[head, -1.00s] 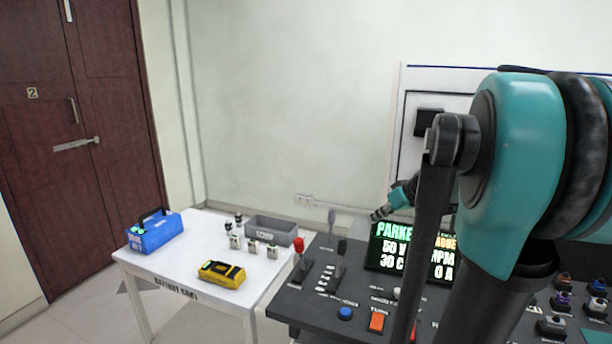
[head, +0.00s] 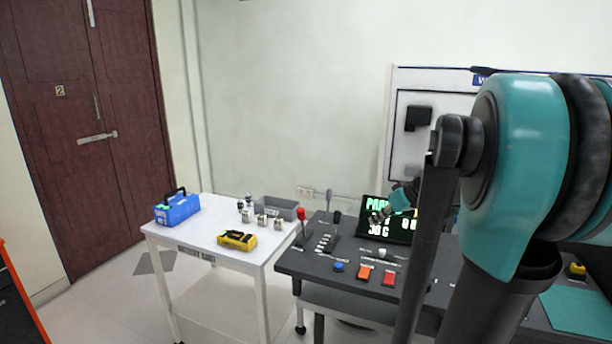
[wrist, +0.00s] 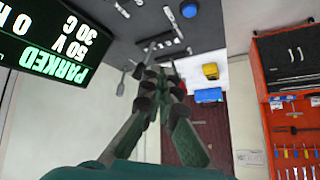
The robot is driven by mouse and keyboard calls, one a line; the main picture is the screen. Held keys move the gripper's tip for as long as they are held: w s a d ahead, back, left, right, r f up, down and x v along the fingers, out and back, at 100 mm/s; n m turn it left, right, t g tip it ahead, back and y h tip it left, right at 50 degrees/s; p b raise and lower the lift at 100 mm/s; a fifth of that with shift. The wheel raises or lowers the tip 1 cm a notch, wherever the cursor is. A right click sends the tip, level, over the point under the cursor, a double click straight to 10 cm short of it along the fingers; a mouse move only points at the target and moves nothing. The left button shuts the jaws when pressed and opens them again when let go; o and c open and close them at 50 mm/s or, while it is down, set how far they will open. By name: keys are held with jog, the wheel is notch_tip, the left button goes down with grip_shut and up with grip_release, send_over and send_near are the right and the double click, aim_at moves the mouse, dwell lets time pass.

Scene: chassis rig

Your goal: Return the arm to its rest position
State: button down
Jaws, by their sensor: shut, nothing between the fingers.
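My gripper (head: 377,217) shows small in the head view, in front of the lit display (head: 372,205) above the dark console (head: 322,262). In the wrist view my gripper (wrist: 160,68) points away from the camera, its dark fingers close together with nothing held. The display (wrist: 62,40) fills the upper left there, reading PARKED, 50 V and 30 C. My own large teal arm link covers the right of the head view and hides part of the console.
A white cart (head: 210,236) left of the console holds a blue box (head: 177,208), a yellow device (head: 237,239), a grey bin (head: 282,210) and several small parts. A red-knobbed lever (head: 301,214) stands on the console. An orange tool cabinet (wrist: 290,120) is at the wrist view's right.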

jog(key=s+a+f+m+g+h, duration=0.2)
jog(key=s+f+m+h, duration=0.3)
jog(key=s+f, duration=1.4)
jog(key=shift+s+f, duration=0.15)
jog(key=shift+s, duration=0.65)
